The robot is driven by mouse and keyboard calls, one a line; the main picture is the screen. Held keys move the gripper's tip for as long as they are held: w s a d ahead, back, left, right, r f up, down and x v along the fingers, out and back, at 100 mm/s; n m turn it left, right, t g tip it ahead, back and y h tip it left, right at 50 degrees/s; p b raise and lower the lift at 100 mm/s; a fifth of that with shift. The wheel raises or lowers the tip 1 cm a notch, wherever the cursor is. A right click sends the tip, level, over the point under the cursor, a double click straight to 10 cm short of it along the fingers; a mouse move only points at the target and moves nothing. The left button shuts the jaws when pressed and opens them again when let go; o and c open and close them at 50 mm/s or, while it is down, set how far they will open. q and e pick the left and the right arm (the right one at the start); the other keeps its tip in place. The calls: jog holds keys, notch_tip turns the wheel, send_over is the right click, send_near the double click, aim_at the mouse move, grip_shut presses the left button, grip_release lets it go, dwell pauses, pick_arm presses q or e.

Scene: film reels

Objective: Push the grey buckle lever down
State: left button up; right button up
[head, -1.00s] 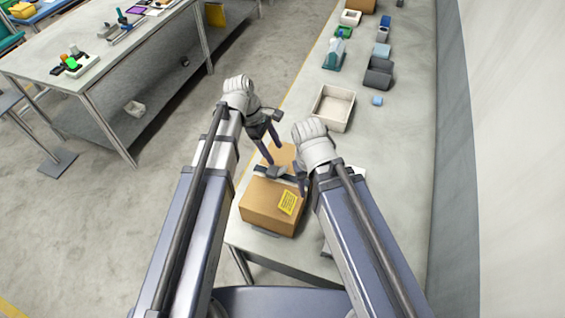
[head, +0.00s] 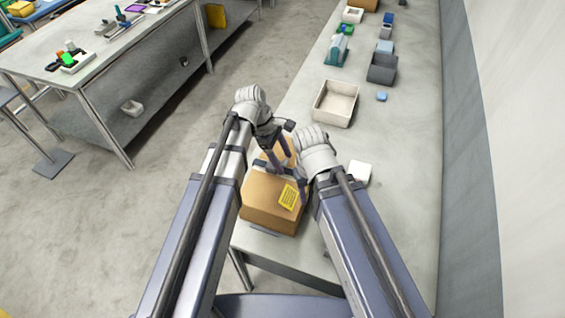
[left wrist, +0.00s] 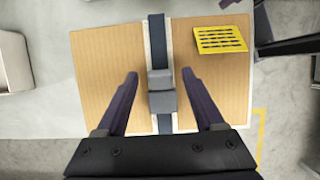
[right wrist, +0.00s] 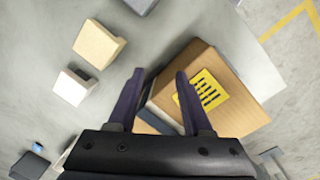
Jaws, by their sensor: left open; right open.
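A cardboard box (head: 268,210) stands on the bench with a dark strap (left wrist: 159,40) around it and a yellow label (head: 289,197) on it. The grey buckle (left wrist: 162,95) sits on the strap in the left wrist view; whether its lever is raised I cannot tell. My left gripper (head: 284,163) is open above the box, its fingers either side of the buckle in the left wrist view (left wrist: 160,80). In the head view its fingers largely hide the buckle. My right gripper (right wrist: 158,77) is open and empty beside the box, whose side and label show in the right wrist view.
A cream tray (head: 335,103) and a small white block (head: 358,172) stand beyond and right of the box. Grey bins (head: 382,67) and other items line the bench farther off. Bare bench lies to the right.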

pick_arm(q)
jog(key=shift+c, duration=0.2)
grip_shut()
dwell(0.4)
